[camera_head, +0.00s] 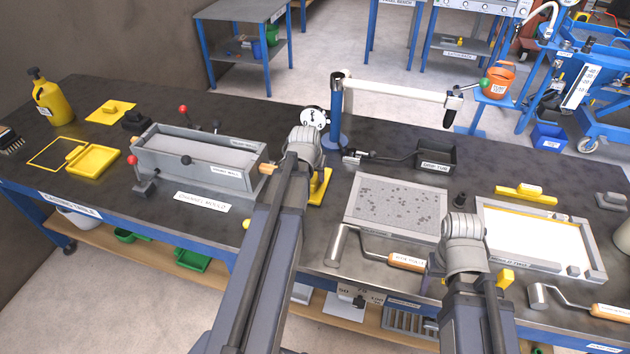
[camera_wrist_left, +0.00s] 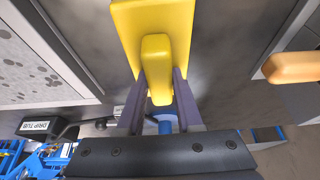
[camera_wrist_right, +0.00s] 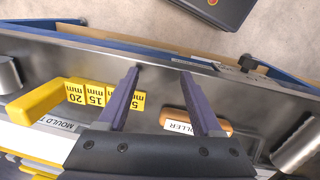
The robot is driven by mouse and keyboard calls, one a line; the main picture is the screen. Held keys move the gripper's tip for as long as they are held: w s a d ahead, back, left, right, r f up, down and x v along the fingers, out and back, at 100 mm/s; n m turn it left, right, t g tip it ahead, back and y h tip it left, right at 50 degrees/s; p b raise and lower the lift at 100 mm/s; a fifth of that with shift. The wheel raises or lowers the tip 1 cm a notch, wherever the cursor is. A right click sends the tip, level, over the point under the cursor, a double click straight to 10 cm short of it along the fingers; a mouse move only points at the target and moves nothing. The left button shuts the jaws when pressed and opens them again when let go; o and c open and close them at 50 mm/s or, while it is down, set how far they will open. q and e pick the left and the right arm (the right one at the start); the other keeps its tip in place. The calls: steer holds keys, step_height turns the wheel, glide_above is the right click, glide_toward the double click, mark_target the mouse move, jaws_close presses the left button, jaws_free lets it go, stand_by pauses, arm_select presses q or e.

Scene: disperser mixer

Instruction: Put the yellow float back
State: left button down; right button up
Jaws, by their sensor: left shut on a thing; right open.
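The yellow float (camera_wrist_left: 153,14) is a flat plate with a raised handle. My left gripper (camera_wrist_left: 157,90) is shut on that handle. In the head view part of the float (camera_head: 321,187) shows to the right of my left wrist, over the table between the channel mould (camera_head: 200,160) and the speckled slab (camera_head: 397,211). A yellow outline (camera_head: 45,153) at the far left of the table is empty inside. My right gripper (camera_wrist_right: 159,73) is open and empty near the table's front edge.
A yellow tray (camera_head: 92,161) sits beside the outline. A blue post (camera_head: 337,115) with a white arm and a drip tub (camera_head: 436,157) stand behind. Roller handles (camera_head: 406,261) lie in front.

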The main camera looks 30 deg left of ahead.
arm_select(q)
steer(key=shift+r, duration=0.1)
arm_select(e)
steer(key=shift+r, duration=0.1)
arm_select(q)
steer(key=shift+f, duration=0.25)
arm_select(e)
steer(key=shift+f, duration=0.25)
arm_select(q)
steer(key=c, duration=0.6)
jaws_free()
steer(key=shift+r, duration=0.1)
arm_select(e)
steer(key=shift+r, duration=0.1)
arm_select(q)
steer(key=shift+o, duration=0.2)
steer(key=shift+s+r+p, duration=0.1)
steer(key=shift+r+p, duration=0.3)
arm_select(e)
steer(key=shift+r, duration=0.45)
arm_select(q)
steer(key=p+v, duration=1)
steer(key=v, duration=0.1)
steer(key=shift+r, duration=0.25)
arm_select(e)
step_height(320, 180, up, 11)
steer(key=shift+f, duration=0.2)
